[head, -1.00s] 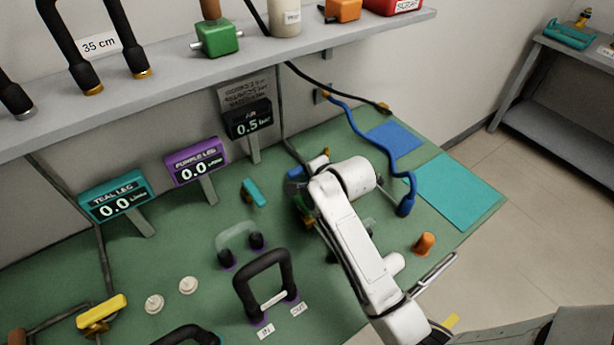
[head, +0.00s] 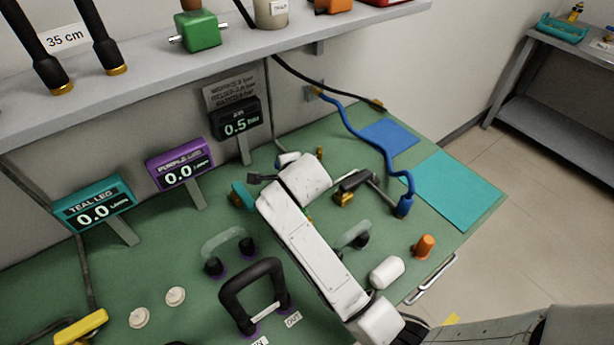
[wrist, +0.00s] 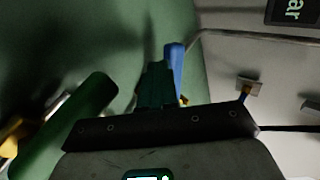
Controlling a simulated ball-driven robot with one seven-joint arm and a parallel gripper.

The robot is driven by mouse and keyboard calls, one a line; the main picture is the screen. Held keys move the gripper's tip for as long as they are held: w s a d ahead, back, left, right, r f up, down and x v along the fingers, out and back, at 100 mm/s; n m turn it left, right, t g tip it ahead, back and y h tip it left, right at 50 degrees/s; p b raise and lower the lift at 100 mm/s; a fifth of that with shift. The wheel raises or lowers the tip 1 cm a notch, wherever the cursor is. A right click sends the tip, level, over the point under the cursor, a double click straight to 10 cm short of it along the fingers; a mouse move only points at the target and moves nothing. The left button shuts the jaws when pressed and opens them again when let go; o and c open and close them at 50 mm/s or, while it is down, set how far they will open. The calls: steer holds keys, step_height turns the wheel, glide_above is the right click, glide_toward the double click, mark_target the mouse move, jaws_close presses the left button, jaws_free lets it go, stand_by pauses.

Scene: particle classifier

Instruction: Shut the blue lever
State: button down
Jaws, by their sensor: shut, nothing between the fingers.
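The blue lever (wrist: 175,66) shows in the wrist view as an upright blue handle just right of my fingers; whether they touch it I cannot tell. My gripper (wrist: 155,82) is shut and empty, its dark fingers together. In the head view my white arm reaches over the bench's middle and hides the fingers and most or all of the lever.
A teal handle (head: 241,196) lies left of my wrist, and a black-handled fitting with a yellow part (head: 344,199) to its right. A blue hose (head: 366,140) runs down the right. The air meter (head: 236,120) stands behind. A loaded shelf (head: 200,68) overhangs the back.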

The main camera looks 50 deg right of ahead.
steer(key=w+m+h+b, duration=0.1)
steer(key=w+m+g+h+b, duration=0.1)
steer(key=m, duration=0.1)
steer(key=shift+f+g, duration=0.25)
steer(key=shift+g, duration=0.05)
steer(key=w+d+b, duration=0.2)
steer(key=b, duration=0.1)
steer(key=shift+w+d+r, duration=0.1)
steer(key=shift+w, duration=0.15)
steer(key=shift+w+d+b, duration=0.5)
steer(key=shift+d+b, duration=0.3)
steer(key=shift+b, duration=0.1)
steer(key=shift+d+r, duration=0.1)
steer(key=shift+d, duration=0.05)
steer(key=shift+s+a+r+p, duration=0.15)
steer(key=shift+a+r+p, duration=0.1)
steer(key=shift+r+p, duration=0.15)
steer(key=p+v, duration=0.3)
steer(key=v, duration=0.3)
steer(key=shift+s+a+p, duration=0.15)
steer(key=shift+s+p, duration=0.1)
steer(key=shift+p, duration=0.05)
steer(key=shift+r, duration=0.15)
